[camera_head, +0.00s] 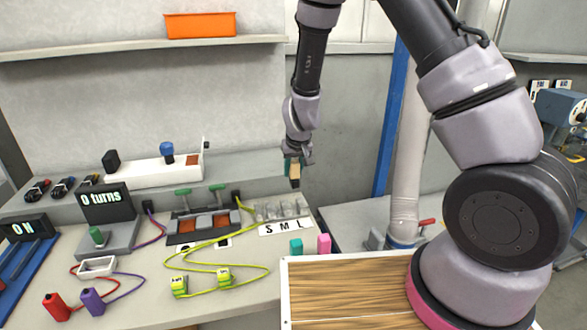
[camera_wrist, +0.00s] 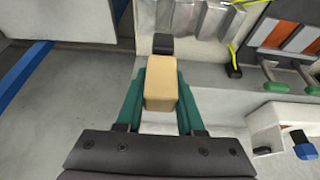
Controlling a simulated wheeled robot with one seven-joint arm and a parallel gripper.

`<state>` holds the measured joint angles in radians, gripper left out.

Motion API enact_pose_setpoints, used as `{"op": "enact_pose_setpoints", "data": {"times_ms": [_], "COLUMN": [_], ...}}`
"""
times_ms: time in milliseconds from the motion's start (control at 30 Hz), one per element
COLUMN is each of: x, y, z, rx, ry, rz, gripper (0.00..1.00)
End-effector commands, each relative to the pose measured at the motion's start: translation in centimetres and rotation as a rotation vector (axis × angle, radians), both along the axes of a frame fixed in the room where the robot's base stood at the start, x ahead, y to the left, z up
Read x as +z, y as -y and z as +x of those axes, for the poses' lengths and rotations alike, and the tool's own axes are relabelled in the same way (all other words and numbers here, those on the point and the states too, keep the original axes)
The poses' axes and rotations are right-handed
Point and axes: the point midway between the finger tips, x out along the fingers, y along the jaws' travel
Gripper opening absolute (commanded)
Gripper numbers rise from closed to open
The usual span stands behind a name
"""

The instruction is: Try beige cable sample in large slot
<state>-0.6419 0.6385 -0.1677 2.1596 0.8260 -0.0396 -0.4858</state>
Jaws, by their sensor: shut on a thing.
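The beige cable sample (camera_wrist: 160,83) is a tan block held between the green fingers of my gripper (camera_wrist: 163,92) in the wrist view. In the head view my gripper (camera_head: 293,168) hangs above the back of the bench, near the slot holder, with the beige sample (camera_head: 296,170) pointing down. A black piece (camera_wrist: 162,44) shows just beyond the sample in the wrist view. The grey slot holder (camera_head: 280,210) has a white label reading S, M, L. Its slots (camera_wrist: 205,18) show at the top of the wrist view. The sample is apart from the slots.
A teal sample (camera_head: 296,246) and a pink sample (camera_head: 324,244) stand in front of the label. A yellow-green cable (camera_head: 215,262) and its plugs lie left of them. A device with green handles (camera_head: 200,222) stands left of the slot holder. A wood-topped box (camera_head: 345,292) is at front.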

Motion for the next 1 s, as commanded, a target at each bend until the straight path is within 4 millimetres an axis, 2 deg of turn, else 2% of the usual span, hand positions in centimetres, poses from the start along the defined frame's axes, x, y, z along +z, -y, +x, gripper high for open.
{"op": "enact_pose_setpoints", "data": {"times_ms": [300, 500, 1000], "x": [-3.1, -4.5, -5.2], "y": [0.1, 0.0, 0.0], "z": [0.0, 0.0, 0.0], "rx": [-0.001, -0.001, 0.000], "ry": [-0.002, -0.002, 0.000], "rz": [0.000, 0.000, 0.002], "gripper": [0.00, 0.00, 0.00]}}
